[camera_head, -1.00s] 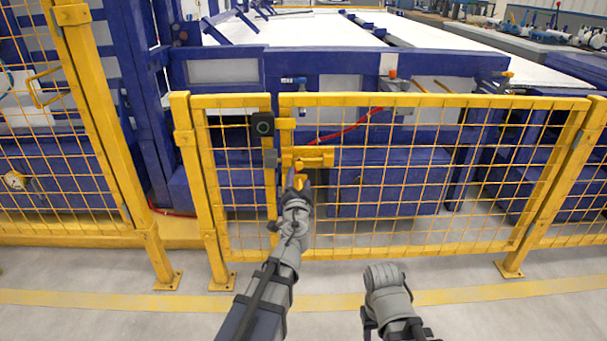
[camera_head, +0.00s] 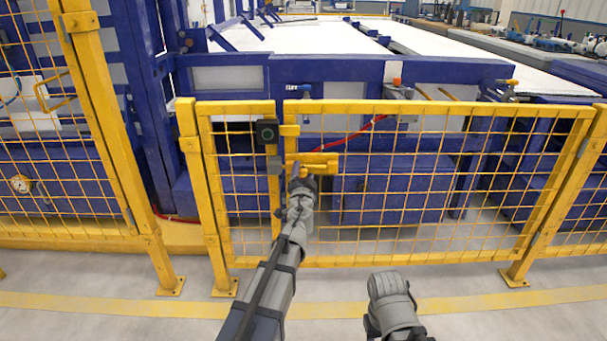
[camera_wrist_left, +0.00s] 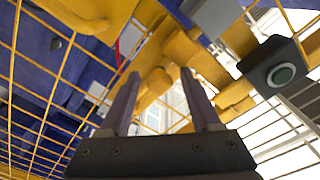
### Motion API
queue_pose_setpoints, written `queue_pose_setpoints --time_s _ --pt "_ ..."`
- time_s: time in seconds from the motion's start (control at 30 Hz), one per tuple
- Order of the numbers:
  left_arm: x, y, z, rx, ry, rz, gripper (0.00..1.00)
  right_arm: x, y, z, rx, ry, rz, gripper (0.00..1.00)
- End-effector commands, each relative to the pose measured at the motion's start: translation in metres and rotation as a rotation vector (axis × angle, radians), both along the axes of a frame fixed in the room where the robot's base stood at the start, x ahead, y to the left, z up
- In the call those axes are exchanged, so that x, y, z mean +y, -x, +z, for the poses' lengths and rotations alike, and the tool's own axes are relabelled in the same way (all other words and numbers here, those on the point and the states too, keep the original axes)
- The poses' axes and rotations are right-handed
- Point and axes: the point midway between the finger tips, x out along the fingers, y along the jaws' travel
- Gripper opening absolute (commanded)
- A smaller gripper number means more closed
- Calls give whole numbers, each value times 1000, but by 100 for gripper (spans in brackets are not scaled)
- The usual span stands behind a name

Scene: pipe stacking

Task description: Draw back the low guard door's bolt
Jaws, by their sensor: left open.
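The low guard door (camera_head: 440,108) is a yellow frame with wire mesh, and it stands closed against its left post. Its yellow bolt (camera_head: 322,160) lies level near the door's upper left edge. My left gripper (camera_head: 299,170) is at the bolt, just below its body, and partly covers it. In the left wrist view the two dark fingers (camera_wrist_left: 160,76) are apart. A yellow bolt part (camera_wrist_left: 155,84) shows between them; I cannot tell whether either finger touches it. My right forearm (camera_head: 392,300) shows low in the head view, with its gripper out of view.
A taller yellow mesh fence (camera_head: 100,140) stands at the left. Blue machinery (camera_head: 400,185) is behind the door.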

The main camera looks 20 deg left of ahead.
Motion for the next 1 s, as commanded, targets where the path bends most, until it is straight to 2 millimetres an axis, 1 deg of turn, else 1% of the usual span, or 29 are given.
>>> queue_pose_setpoints --time_s 0.03,0.07,0.6,1.0 --pt "0 0 0 0 0 0 64 0 0 0 0 0 0 50" --pt "0 0 0 0 0 0 61 0 0 0 0 0 0 50" --pt "0 0 0 0 0 0 1 0 0 0 0 0 0 50" --pt "0 0 0 0 0 -1 0 0 0 0 0 0 0 50"
